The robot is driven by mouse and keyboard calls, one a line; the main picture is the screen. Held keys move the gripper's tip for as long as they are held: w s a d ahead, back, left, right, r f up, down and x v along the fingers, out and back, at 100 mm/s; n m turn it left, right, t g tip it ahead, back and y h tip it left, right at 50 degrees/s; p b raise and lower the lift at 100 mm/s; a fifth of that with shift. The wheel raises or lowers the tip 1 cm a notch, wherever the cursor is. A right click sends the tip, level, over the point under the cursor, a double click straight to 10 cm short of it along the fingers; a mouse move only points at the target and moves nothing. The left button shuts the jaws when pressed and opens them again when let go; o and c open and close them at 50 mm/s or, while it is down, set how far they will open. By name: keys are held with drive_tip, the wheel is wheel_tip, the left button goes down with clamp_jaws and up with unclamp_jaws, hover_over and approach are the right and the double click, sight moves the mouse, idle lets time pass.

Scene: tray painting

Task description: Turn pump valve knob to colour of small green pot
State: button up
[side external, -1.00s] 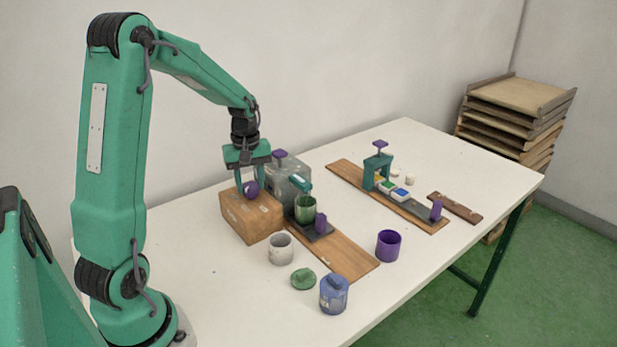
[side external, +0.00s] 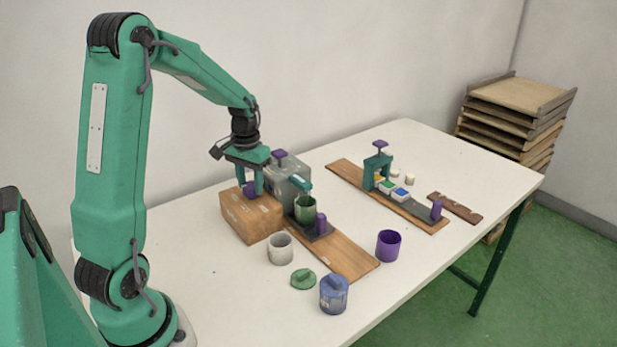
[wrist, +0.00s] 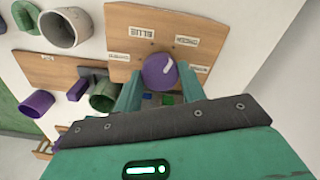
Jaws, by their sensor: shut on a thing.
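The purple round valve knob (side external: 249,189) sits on the face of the wooden box (side external: 248,217). My gripper (side external: 252,186) is shut on this knob, with a finger on either side. In the wrist view the knob (wrist: 158,74) shows a white pointer mark, toward the upper right of the picture. Several labels surround it on the box; one reads BLUE (wrist: 142,32) and the others are hard to read. The small green pot (side external: 306,210) stands under the teal spout of the pump; it also shows in the wrist view (wrist: 103,97).
A grey pot (side external: 280,248), a green lid (side external: 303,279), a blue lidded pot (side external: 334,295) and a purple pot (side external: 388,246) stand in front. A second board (side external: 345,171) carries a teal press and several coloured paint pans.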

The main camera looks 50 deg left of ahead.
sight(251, 185)
drive_tip(key=shift+m, duration=0.7)
drive_tip(key=o, duration=1)
drive_tip(key=shift+r, duration=0.1)
drive_tip(key=shift+r, duration=3.8)
